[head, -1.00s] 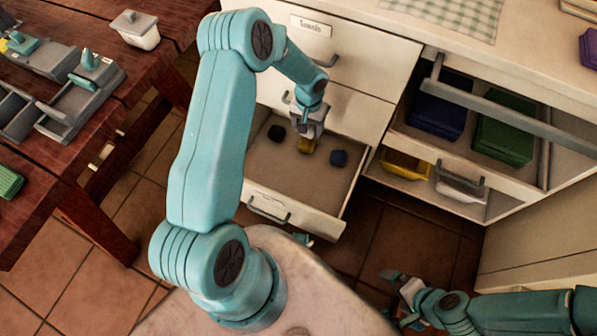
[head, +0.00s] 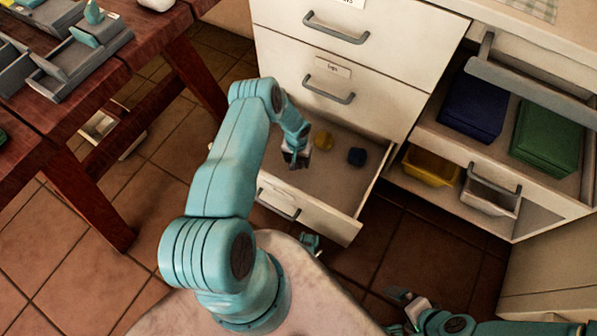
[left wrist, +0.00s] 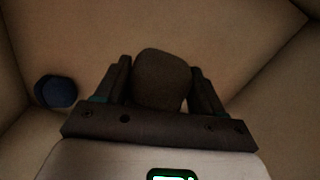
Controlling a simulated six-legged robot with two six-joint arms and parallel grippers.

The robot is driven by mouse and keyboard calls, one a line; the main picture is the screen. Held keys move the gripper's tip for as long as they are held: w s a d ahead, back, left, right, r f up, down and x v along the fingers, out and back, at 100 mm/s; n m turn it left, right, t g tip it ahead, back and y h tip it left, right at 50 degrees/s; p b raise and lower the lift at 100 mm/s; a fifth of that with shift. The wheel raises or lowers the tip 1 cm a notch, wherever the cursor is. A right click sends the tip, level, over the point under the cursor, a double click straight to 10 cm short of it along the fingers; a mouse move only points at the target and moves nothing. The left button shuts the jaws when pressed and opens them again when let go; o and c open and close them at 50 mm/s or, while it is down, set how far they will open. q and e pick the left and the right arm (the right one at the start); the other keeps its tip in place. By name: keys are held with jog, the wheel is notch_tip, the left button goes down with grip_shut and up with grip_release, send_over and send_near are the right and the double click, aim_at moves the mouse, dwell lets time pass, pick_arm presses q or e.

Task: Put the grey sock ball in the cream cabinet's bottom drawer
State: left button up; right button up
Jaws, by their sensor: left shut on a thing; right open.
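The cream cabinet (head: 285,55) has its bottom drawer (head: 330,222) pulled open. My left gripper (head: 293,163) is inside the drawer's outline, towards its left side. In the left wrist view it is shut on the grey sock ball (left wrist: 162,80), which sits between its fingers. I cannot tell whether the ball touches the drawer floor. My right gripper (head: 408,308) is open and empty, low at the bottom right.
Upper drawers with handles (head: 330,89) are closed. On the right, an open unit holds blue (head: 473,106) and green (head: 547,138) folded stacks, with yellow (head: 431,166) and white (head: 490,196) bins below. A wooden table (head: 150,60) with grey trays stands left. Tiled floor is free between.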

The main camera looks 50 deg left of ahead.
pick_arm(q)
notch_tip(320, 180, down, 4)
jog(key=shift+f+b, duration=0.1)
jog(key=shift+b, duration=0.5)
notch_tip(320, 180, down, 4)
jog(key=shift+f+b, duration=0.1)
jog(key=shift+b, duration=0.9)
jog(key=shift+f, duration=0.1)
jog(key=o, duration=1)
jog(key=shift+o, duration=0.2)
